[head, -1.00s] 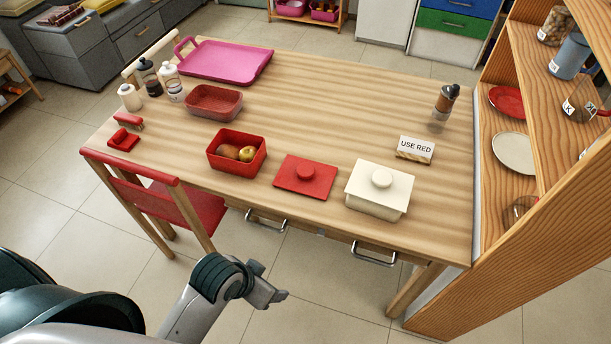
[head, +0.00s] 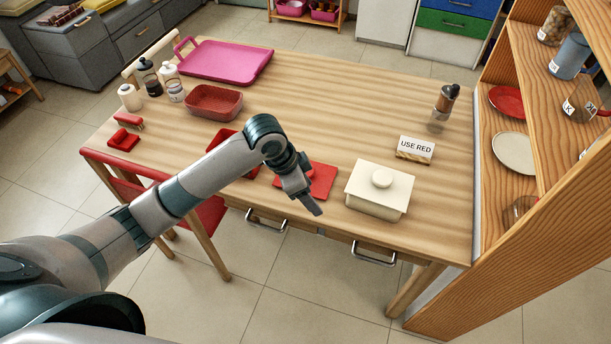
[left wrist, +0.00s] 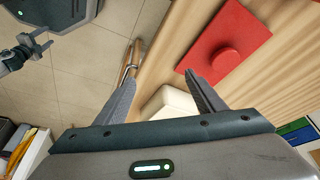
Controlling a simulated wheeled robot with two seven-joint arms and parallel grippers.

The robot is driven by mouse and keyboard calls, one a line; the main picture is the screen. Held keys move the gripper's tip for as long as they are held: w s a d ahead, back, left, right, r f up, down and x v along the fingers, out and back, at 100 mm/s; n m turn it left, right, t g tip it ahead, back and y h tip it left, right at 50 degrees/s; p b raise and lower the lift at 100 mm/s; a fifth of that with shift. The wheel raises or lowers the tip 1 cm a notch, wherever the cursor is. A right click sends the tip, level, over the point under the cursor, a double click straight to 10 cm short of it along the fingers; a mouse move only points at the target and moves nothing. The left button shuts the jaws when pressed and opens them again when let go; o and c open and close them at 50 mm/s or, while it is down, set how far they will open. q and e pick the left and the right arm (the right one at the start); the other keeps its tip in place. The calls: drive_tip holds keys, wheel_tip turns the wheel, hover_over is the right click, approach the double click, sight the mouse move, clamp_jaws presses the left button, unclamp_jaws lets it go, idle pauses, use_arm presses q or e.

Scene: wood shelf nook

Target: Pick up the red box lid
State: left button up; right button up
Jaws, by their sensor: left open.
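The red box lid (head: 322,183) lies flat on the wooden table near its front edge, partly hidden behind my left gripper in the head view. In the left wrist view the lid (left wrist: 222,45) shows whole, with its round knob on top, beyond and to the right of the fingers. My left gripper (head: 316,208) is over the table's front edge, beside the lid and apart from it. In the left wrist view its fingers (left wrist: 162,80) are spread with nothing between them. The red box (head: 222,140) is mostly hidden behind my left arm. My right gripper is not in view.
A cream lidded box (head: 379,190) stands just right of the red lid. A "USE RED" sign (head: 415,149) is behind it. A red chair (head: 205,220) stands at the front left, and a wooden shelf (head: 540,190) borders the right side. The table's centre is clear.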

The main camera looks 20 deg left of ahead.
use_arm(q)
drive_tip(key=w+a+r+y, duration=0.1)
drive_tip(key=w+a+r, duration=0.8)
drive_tip(key=r, duration=0.2)
drive_tip(key=shift+w+r+g, duration=0.2)
drive_tip(key=shift+w+g, duration=0.05)
drive_tip(key=shift+g, duration=0.15)
drive_tip(key=shift+f, duration=0.1)
drive_tip(key=p+x, duration=0.3)
drive_tip(key=x, duration=0.8)
drive_tip(key=shift+a, duration=0.1)
drive_tip(key=shift+w+f, duration=0.1)
drive_tip(key=shift+f, duration=0.4)
